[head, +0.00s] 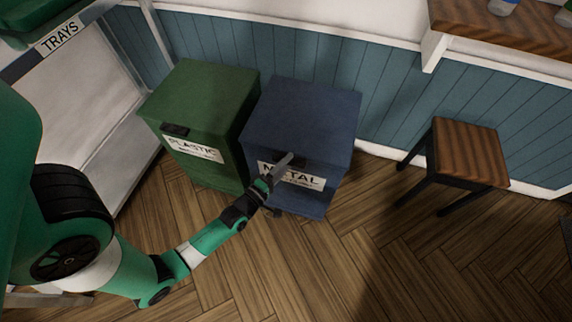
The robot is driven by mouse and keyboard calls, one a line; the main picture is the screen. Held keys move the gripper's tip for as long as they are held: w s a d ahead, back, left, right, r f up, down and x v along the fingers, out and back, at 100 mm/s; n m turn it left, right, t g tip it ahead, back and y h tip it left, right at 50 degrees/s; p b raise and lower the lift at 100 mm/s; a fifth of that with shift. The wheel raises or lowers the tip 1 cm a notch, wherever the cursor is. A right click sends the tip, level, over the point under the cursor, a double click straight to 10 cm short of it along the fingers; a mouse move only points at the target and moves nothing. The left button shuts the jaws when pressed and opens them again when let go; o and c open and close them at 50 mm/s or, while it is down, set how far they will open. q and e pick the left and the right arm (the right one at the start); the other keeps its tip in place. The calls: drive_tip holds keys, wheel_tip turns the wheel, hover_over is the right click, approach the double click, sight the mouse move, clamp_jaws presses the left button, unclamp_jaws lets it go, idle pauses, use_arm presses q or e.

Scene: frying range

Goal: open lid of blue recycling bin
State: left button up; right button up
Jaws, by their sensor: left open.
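The blue recycling bin (304,108) stands against the wall in the middle of the head view. Its lid is closed, and its front carries a white METAL label (312,179). My left gripper (283,165) reaches in from the lower left to the bin's front, by the upper edge of the label and just below the lid's front edge. It is open and covers part of the label. I cannot tell whether its fingers touch the lid. My right gripper is not in view.
A green bin (207,93) labelled PLASTIC stands close to the left of the blue bin. A white cabinet marked TRAYS (60,38) is at the far left. A wooden stool (467,150) stands to the right, below a shelf (510,30). The wood floor in front is clear.

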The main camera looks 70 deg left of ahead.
use_arm(q)
clamp_jaws()
idle(1.4)
